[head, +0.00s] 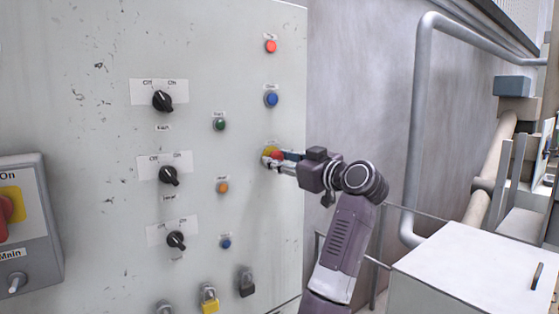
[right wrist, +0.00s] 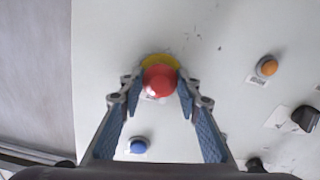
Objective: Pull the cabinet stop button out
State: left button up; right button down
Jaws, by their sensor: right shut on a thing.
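The yellow backing shows behind the head. How far out the button stands cannot be told. My left gripper is not in view.
A blue button (head: 271,99) and a red lamp or button (head: 271,46) sit above the stop button. A white box (head: 480,265) stands at lower right.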

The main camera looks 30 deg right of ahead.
jog(key=shift+s+f+b, duration=0.15)
jog(key=shift+s+b, duration=0.25)
jog(key=shift+b, duration=0.1)
jog(key=c, duration=1.7)
grip_release()
jog(key=shift+c, duration=0.2)
jog(key=o, duration=0.3)
jog(key=shift+s, duration=0.25)
jog(key=shift+o, duration=0.2)
jog(key=s+d, duration=0.1)
jog(key=s, duration=1.1)
